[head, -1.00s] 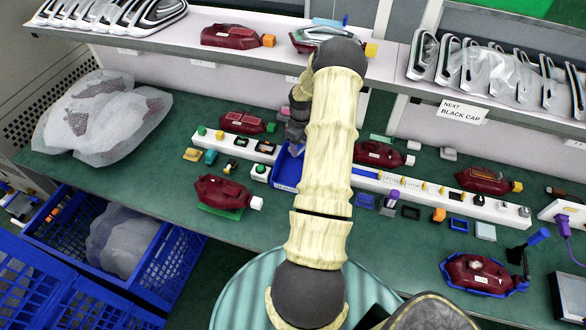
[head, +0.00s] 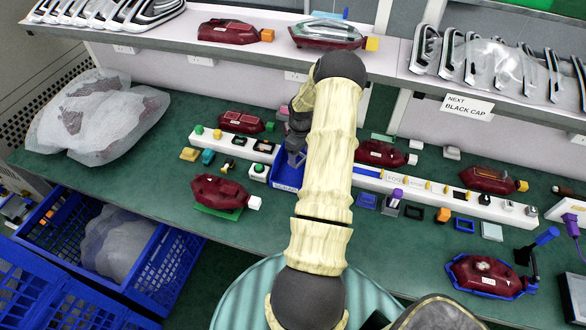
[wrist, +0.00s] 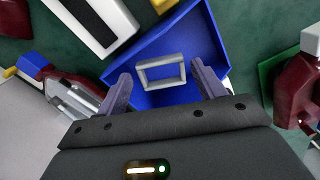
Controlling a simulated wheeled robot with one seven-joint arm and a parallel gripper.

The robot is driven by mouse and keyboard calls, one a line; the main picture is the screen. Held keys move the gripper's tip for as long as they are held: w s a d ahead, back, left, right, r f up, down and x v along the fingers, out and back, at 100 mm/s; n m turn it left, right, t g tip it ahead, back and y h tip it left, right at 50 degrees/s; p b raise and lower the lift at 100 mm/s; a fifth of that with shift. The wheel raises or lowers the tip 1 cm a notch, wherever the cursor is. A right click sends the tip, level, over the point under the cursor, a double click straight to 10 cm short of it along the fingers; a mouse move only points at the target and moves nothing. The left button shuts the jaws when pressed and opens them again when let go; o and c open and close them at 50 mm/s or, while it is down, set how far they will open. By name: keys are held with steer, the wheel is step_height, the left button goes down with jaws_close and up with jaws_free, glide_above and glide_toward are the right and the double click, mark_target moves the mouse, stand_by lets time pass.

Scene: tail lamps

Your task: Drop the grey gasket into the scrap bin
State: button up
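The grey gasket (wrist: 162,72) is a small rectangular frame. In the wrist view it shows against the blue inside of the scrap bin (wrist: 215,42), between my fingers with a small gap on each side. I cannot tell whether it rests on the bin floor or is just above it. My gripper (wrist: 160,72) is open over the bin, its two fingers spread apart. In the head view my gripper (head: 297,142) is at the blue scrap bin (head: 285,181), partly covering it, and the gasket is hidden there.
A white strip with small parts (head: 236,145) lies left of the bin, and another (head: 440,190) runs right. Dark red lamps stand around, one (head: 222,192) on a green pad at front left. A shelf (head: 270,50) spans the back.

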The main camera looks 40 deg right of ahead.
steer(key=shift+o, duration=1.1)
steer(key=shift+r, duration=0.1)
step_height(320, 180, up, 17)
steer(key=b, duration=0.2)
steer(key=shift+b, duration=0.3)
steer(key=shift+s+r, duration=0.1)
steer(key=shift+s, duration=0.05)
steer(key=shift+w+a, duration=0.1)
steer(key=shift+w, duration=0.1)
